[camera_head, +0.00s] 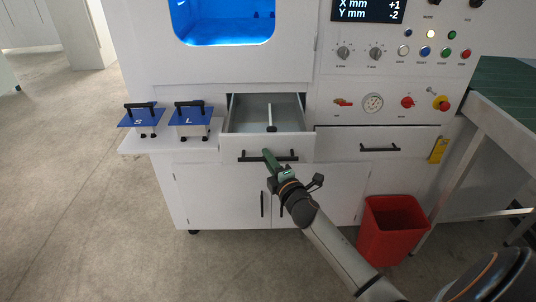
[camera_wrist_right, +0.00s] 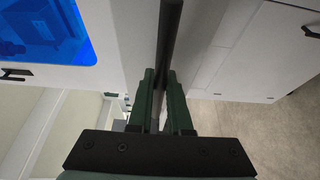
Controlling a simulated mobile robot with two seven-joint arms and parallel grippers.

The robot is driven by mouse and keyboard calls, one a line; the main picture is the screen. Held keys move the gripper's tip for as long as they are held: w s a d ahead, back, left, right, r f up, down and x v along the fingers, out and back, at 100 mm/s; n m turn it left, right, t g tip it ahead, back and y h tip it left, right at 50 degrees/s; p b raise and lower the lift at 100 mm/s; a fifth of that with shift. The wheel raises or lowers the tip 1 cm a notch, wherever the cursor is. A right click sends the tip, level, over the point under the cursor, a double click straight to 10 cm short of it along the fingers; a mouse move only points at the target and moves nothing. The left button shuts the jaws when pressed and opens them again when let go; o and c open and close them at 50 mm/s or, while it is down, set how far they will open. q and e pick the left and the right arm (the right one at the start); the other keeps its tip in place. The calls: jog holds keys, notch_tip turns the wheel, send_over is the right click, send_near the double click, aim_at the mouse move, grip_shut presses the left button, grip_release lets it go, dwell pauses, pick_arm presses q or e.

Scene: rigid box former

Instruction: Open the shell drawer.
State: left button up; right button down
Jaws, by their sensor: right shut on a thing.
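The left drawer (camera_head: 240,143) in the white machine stands pulled out, and its inside shows from above. A thin upright divider or rod (camera_head: 270,115) shows inside it. My right gripper (camera_head: 268,157) is at the drawer's black bar handle and is shut on it. In the right wrist view the dark handle bar (camera_wrist_right: 170,45) runs up from between the green fingers of my right gripper (camera_wrist_right: 162,88). The drawer to the right (camera_head: 350,140), with its own black handle (camera_head: 380,148), is closed. My left gripper is not in view.
Two blue-topped pieces marked S (camera_head: 138,121) and L (camera_head: 189,118) stand on a side shelf (camera_head: 150,143) left of the drawer. A red bin (camera_head: 390,225) stands on the floor at right. A green-topped table (camera_head: 505,95) is far right. Cabinet doors (camera_head: 215,190) sit below the drawer.

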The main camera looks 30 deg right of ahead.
jog(key=shift+s+a, duration=0.35)
jog(key=shift+s, duration=0.25)
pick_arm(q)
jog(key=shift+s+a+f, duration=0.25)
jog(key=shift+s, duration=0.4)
pick_arm(e)
jog(key=c, duration=0.8)
grip_release()
jog(key=shift+c, duration=0.2)
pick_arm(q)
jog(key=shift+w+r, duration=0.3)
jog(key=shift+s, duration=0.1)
pick_arm(e)
jog(key=s+a, duration=0.2)
jog(key=s, duration=1)
jog(key=shift+s, duration=0.15)
